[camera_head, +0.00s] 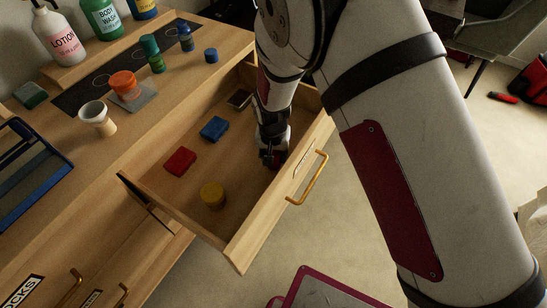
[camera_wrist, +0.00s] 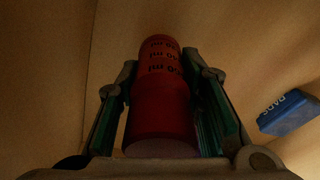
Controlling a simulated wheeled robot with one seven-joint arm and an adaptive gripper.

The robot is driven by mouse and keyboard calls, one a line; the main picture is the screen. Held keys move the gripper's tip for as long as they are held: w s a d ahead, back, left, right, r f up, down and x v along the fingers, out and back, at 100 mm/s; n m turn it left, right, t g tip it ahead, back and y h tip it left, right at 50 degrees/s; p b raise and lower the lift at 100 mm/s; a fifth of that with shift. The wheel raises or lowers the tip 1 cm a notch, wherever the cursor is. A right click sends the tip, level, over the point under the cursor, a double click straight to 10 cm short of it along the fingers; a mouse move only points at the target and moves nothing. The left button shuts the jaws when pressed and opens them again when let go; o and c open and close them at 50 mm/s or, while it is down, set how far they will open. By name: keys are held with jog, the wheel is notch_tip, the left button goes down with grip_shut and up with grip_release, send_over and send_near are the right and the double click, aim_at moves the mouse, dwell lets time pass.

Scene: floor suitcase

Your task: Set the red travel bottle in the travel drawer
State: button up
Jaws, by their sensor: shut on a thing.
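The red travel bottle (camera_wrist: 162,100) has dark printing near its end and lies between my two fingers in the wrist view. My gripper (camera_wrist: 165,78) is shut on it, one finger on each side. In the head view my gripper (camera_head: 271,157) reaches down inside the open wooden drawer (camera_head: 246,240), close to its front wall and brass handle. I cannot tell whether the bottle touches the drawer floor.
Bottles and a cup (camera_head: 97,117) stand on the top. A pink-edged suitcase (camera_head: 325,290) lies on the floor.

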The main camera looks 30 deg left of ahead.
jog(key=shift+f, duration=0.85)
jog(key=shift+f, duration=0.2)
jog(key=o, duration=1.3)
jog(key=shift+r, duration=0.1)
jog(key=r, duration=0.4)
jog(key=s+r, duration=0.1)
jog(key=r, duration=0.3)
jog(key=r+p, duration=0.1)
jog(key=r, duration=0.3)
jog(key=shift+s+d, duration=0.25)
jog(key=shift+s, duration=0.1)
jog(key=shift+s, duration=0.1)
